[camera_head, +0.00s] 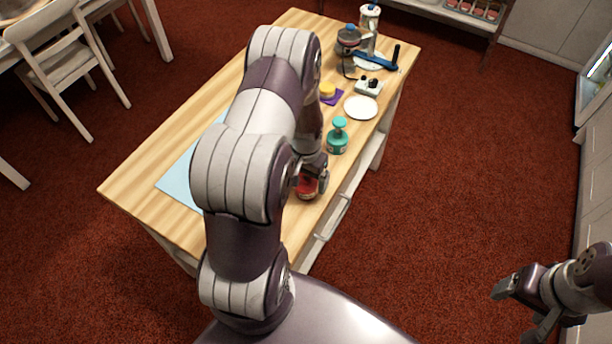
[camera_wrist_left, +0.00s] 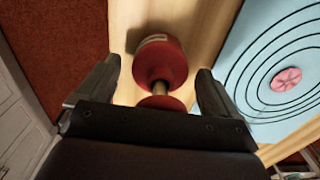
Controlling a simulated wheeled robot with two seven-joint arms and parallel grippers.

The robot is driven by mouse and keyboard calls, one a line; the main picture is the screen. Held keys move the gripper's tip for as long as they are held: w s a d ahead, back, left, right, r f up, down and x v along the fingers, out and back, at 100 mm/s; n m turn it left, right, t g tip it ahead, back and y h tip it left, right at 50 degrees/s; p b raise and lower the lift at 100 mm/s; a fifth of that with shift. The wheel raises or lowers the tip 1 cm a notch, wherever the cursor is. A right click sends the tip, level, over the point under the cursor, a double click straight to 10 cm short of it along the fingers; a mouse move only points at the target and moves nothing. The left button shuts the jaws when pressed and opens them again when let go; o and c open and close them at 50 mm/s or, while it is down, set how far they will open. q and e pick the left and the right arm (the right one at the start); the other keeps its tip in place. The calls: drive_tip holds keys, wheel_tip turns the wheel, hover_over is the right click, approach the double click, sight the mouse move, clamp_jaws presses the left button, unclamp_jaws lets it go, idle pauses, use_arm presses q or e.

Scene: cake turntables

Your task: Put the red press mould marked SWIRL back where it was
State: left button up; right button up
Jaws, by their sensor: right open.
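The red press mould (camera_head: 307,190) appears to stand on the bare wood near the table's right edge. It is also in the left wrist view (camera_wrist_left: 160,62), with a wide red body, a narrow metal neck and a red knob; its marking is not readable. My left gripper (camera_head: 314,172) is at the mould. In the left wrist view its open fingers (camera_wrist_left: 155,88) are on both sides of the knob, with visible gaps. My right gripper (camera_head: 518,308) is open and empty, off the table at the lower right.
A pale blue mat (camera_head: 176,183) with dark rings bears a pink swirl piece (camera_wrist_left: 286,79). A teal mould (camera_head: 337,142) stands beyond the red one. Further back are a white disc (camera_head: 361,107), a yellow item (camera_head: 327,90) on purple, a switch box (camera_head: 369,87) and a stand (camera_head: 369,25).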

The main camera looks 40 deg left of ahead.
use_arm(q)
wheel_tip(320, 180, up, 12)
drive_tip(key=shift+b, duration=0.45)
drive_tip(key=s+d+r, duration=0.2)
drive_tip(key=s+d, duration=0.2)
drive_tip(key=d, duration=0.3)
drive_tip(key=s+d+r+m+t, duration=0.1)
drive_tip(key=s+d+r, duration=0.2)
drive_tip(key=d, duration=0.4)
drive_tip(key=shift+s+r, duration=0.2)
drive_tip(key=shift+s, duration=0.55)
